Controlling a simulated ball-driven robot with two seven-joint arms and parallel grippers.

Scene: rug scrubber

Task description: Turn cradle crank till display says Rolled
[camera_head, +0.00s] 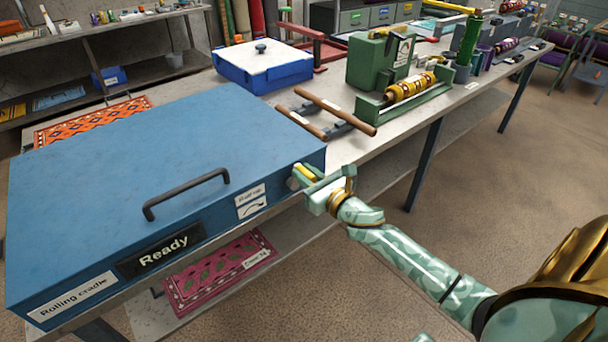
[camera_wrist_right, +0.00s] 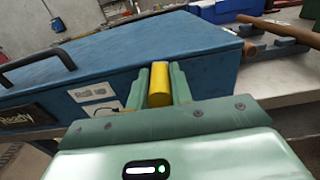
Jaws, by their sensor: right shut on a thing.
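The blue rolling cradle (camera_head: 130,170) is a large box on the bench at the left, with a black handle on its lid. Its display (camera_head: 161,250) on the front reads "Ready". A label with a curved arrow (camera_head: 251,201) is on the front near the right corner. The yellow crank knob (camera_head: 305,173) is at the cradle's right end. My right gripper (camera_head: 313,182) is shut on this knob; in the right wrist view the knob (camera_wrist_right: 159,84) stands between the two green fingers. The rest of the crank is largely hidden. My left gripper is not in view.
Wooden rollers (camera_head: 335,110) lie on the bench right of the cradle. Behind stand a blue tub with a white lid (camera_head: 262,65) and a green machine (camera_head: 380,60) with a brass roller. A pink rug (camera_head: 220,270) lies on the shelf below. Open floor is at the right.

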